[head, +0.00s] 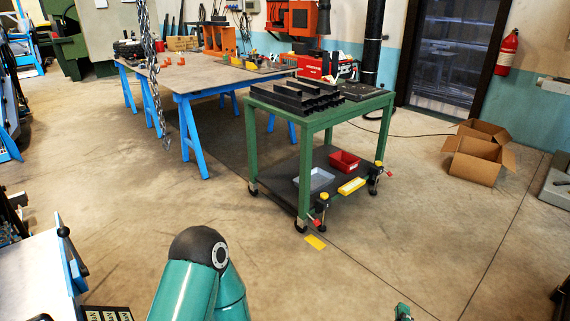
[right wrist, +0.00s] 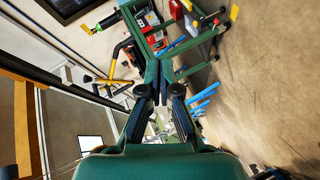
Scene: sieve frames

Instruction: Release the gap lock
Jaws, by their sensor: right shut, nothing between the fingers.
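I cannot pick out the gap lock with certainty in either view. Black slotted frames (head: 298,97) lie on top of a green cart (head: 310,118) in the head view. My right gripper (right wrist: 161,98) shows in the right wrist view, with its dark fingers shut and nothing between them. It is well apart from the green cart, which also shows in that view beyond the fingers. My left gripper is not in that view.
The cart's lower shelf holds a red bin (head: 344,161) and a grey tray (head: 314,179). Knobbed clamp-like parts stand at its front corners. A blue-legged table (head: 205,78) stands behind, with a chain (head: 154,70) hanging before it. Cardboard boxes (head: 478,160) sit right.

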